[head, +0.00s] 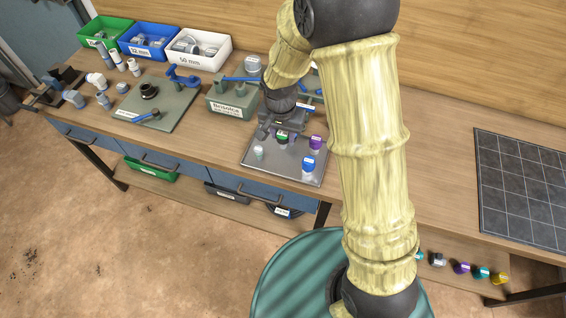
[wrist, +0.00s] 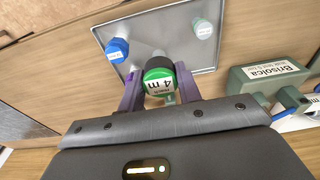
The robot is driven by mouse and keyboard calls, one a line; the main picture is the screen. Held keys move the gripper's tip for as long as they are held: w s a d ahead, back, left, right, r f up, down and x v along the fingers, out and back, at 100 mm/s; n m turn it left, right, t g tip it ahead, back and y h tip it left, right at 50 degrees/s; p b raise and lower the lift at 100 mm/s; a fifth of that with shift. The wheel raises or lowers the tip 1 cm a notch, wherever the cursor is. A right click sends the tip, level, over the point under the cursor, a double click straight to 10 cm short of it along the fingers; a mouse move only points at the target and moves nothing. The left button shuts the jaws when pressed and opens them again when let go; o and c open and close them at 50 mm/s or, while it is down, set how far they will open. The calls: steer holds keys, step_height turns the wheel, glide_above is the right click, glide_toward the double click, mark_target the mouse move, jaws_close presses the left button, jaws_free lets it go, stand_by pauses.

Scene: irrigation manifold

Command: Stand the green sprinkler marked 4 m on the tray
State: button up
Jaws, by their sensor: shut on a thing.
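The green sprinkler marked 4 m (wrist: 160,84) is between the fingers of my gripper (wrist: 161,88), which is shut on it. Its white label faces the wrist camera. In the head view the green sprinkler (head: 282,139) shows under my gripper (head: 281,133), over the back part of the grey tray (head: 285,171). The tray also shows in the wrist view (wrist: 160,38). I cannot tell whether the sprinkler's base touches the tray. A blue-capped sprinkler (head: 308,164), a purple-capped one (head: 316,143) and a pale one (head: 258,153) stand at the tray.
A green Brisolca box (head: 232,102) stands just behind and left of the tray. A green mat (head: 158,104) with fittings lies further left. Green, blue and white bins (head: 198,50) line the back. A dark gridded panel (head: 520,185) lies right; the bench between is clear.

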mark_target(283, 146)
steer(key=shift+f+p, duration=0.5)
steer(key=shift+f, duration=2.5)
steer(key=shift+f+p, duration=0.4)
steer(key=shift+f, duration=1.65)
steer(key=shift+f, duration=0.2)
steer(key=o, duration=1.1)
steer(key=shift+r, duration=0.15)
